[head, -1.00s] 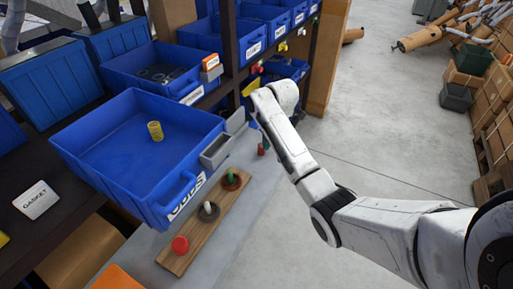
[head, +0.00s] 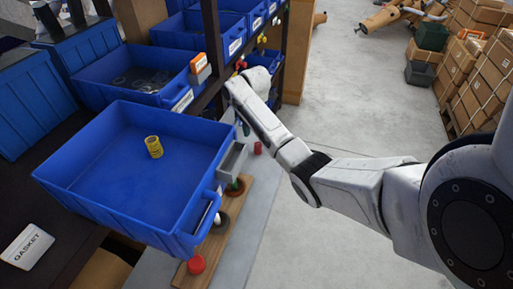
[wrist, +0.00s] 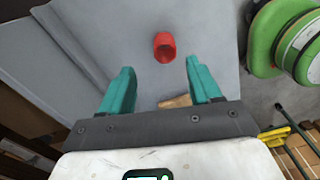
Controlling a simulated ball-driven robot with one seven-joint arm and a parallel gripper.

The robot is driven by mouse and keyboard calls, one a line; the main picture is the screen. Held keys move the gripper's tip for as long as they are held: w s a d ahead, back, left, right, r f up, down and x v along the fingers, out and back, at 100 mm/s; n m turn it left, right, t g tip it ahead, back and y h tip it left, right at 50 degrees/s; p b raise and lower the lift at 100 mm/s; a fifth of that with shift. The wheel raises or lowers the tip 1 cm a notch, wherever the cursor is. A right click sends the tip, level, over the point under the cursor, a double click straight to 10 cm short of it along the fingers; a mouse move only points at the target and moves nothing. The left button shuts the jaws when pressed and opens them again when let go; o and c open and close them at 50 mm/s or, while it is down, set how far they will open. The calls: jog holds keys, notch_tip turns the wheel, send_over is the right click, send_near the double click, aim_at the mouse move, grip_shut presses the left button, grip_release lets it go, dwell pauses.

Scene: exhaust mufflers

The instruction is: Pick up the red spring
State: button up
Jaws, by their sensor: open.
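The red spring (wrist: 164,46) shows in the wrist view as a short red cylinder on the grey surface. It lies ahead of my gripper (wrist: 160,72), roughly between the lines of the two teal fingers and beyond their tips. The fingers are open with nothing between them. In the head view the red spring (head: 257,147) is a small red upright piece on the grey top, just below my wrist. The fingers are mostly hidden there behind the arm and the bin.
A blue bin (head: 100,190) holding a yellow spring (head: 154,147) juts out left of the arm. Beside it a wooden board (head: 215,240) carries a red knob (head: 196,264) and other pegs. A green round object (wrist: 285,38) stands right in the wrist view.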

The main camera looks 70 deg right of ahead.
aim_at(258, 144)
jog(key=shift+s+d+f+p, duration=0.1)
jog(key=shift+s+f+p, duration=0.15)
jog(key=shift+f, duration=1.3)
jog(key=shift+s+d+f+p, duration=0.1)
jog(key=shift+s+f+p, duration=0.1)
jog(key=shift+f, duration=1.3)
jog(key=c, duration=1.1)
jog(key=shift+r, duration=0.1)
jog(key=shift+r, duration=0.5)
jog(key=s+a+r+p, duration=0.1)
jog(key=s+r+p, duration=0.1)
jog(key=s+r, duration=0.2)
jog(key=s+a+r+p, duration=0.2)
jog(key=s+r, duration=0.2)
jog(key=s+a+r+p, duration=0.1)
jog(key=s+r+p, duration=0.1)
jog(key=s, duration=0.3)
jog(key=shift+s+a+r, duration=0.1)
jog(key=shift+a+r, duration=0.1)
jog(key=shift+r, duration=0.25)
jog(key=shift+a+r, duration=0.2)
jog(key=shift+r, duration=0.25)
